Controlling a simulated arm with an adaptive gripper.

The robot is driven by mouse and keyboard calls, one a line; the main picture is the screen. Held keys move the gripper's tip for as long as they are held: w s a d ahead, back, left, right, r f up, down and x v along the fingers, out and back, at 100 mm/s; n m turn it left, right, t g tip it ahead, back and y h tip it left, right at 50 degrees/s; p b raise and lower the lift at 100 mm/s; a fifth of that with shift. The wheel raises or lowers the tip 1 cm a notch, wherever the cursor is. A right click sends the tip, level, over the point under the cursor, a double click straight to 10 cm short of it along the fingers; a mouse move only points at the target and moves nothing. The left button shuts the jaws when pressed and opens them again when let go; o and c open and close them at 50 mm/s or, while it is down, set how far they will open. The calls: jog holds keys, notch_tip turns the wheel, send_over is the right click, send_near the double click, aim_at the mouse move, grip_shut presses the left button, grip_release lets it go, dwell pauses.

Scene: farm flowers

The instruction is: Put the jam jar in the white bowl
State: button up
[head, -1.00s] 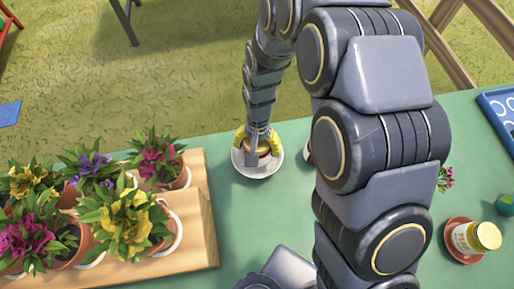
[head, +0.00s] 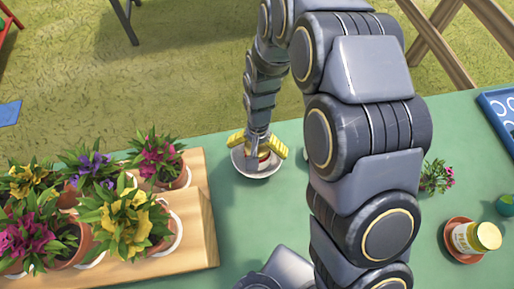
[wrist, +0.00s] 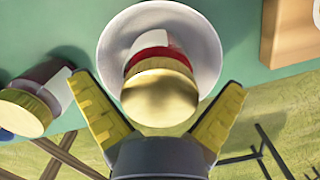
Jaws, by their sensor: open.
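A jar with a gold lid and a red and white side, which looks like the jam jar (head: 263,155), stands in the white bowl (head: 255,173). The wrist view shows the jar's lid (wrist: 158,97) large, with the bowl's rim (wrist: 207,50) around and behind it. My gripper (head: 258,144) is at the jar's top. In the wrist view my gripper (wrist: 157,88) is open, its yellow fingers spread on both sides of the jar with visible gaps. The jar's label is too small to read.
A wooden stand (head: 205,225) with several potted flowers is left of the bowl. A yellow-lidded jar (head: 478,237) sits on a terracotta saucer (head: 455,250) at right. A blue tray (head: 490,103) is at the right edge.

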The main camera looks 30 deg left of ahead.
jog(key=r, duration=0.4)
jog(key=w+r, duration=0.1)
jog(key=r, duration=0.6)
jog(key=shift+w+a+r, duration=0.2)
jog(key=shift+a+r, duration=0.1)
jog(key=shift+a, duration=0.05)
jog(key=shift+w+d+r, duration=0.1)
jog(key=shift+d+r, duration=0.05)
jog(key=shift+d, duration=0.05)
jog(key=s+d+r+m, duration=0.1)
jog(key=d+r, duration=0.4)
jog(key=d, duration=0.3)
jog(key=d+r+m, duration=0.1)
jog(key=d+r, duration=0.3)
jog(key=d, duration=0.5)
jog(key=s+d+r+m, duration=0.2)
jog(key=s+d+r, duration=0.1)
jog(key=s+d, duration=0.7)
jog(key=shift+s+d+r+g+y, duration=0.2)
jog(key=shift+s+r+g+y, duration=0.15)
jog(key=shift+s, duration=0.2)
jog(key=shift+w, duration=0.1)
